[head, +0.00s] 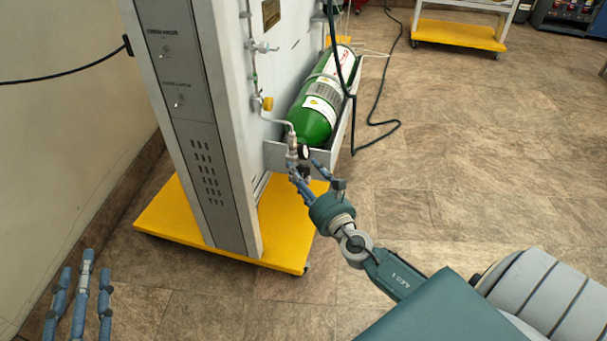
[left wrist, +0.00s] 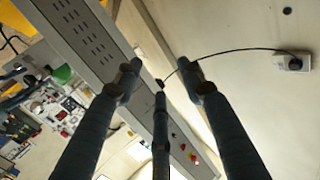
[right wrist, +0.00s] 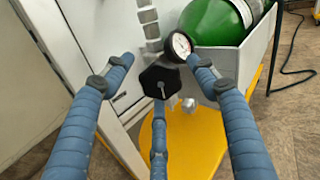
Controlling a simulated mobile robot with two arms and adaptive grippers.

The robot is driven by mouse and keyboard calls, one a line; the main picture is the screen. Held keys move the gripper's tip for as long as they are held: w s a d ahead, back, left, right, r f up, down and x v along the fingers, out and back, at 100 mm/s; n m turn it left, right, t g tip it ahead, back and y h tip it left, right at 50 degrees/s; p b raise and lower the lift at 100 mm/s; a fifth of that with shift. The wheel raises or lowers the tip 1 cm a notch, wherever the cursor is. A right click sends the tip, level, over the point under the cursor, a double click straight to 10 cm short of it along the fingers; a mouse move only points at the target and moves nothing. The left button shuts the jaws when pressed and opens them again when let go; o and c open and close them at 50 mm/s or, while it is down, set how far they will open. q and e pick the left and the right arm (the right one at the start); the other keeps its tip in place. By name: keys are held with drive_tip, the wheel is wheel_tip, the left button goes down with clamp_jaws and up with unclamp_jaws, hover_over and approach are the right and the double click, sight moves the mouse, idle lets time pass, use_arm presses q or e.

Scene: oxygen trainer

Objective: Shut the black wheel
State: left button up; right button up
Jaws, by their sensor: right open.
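The black wheel (right wrist: 160,82) is a dark, many-sided knob on a metal fitting below the green cylinder's neck. In the right wrist view it sits between the fingers of my right gripper (right wrist: 162,85), which is open around it; I cannot tell whether any finger touches it. In the head view the right gripper (head: 312,172) is at the cylinder's valve end and largely hides the wheel. My left gripper (head: 80,290) is at the lower left of the head view, away from the wheel. In the left wrist view its fingers (left wrist: 160,85) are spread and empty.
A green cylinder (head: 314,115) lies in a grey tray (head: 345,125) on the cabinet (head: 205,130). A round gauge (right wrist: 180,45) is right beside the wheel. The yellow base (head: 165,215) juts out below. Open tiled floor (head: 470,170) lies to the right.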

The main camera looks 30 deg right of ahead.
drive_tip(key=c, duration=1.1)
drive_tip(key=shift+c, duration=0.2)
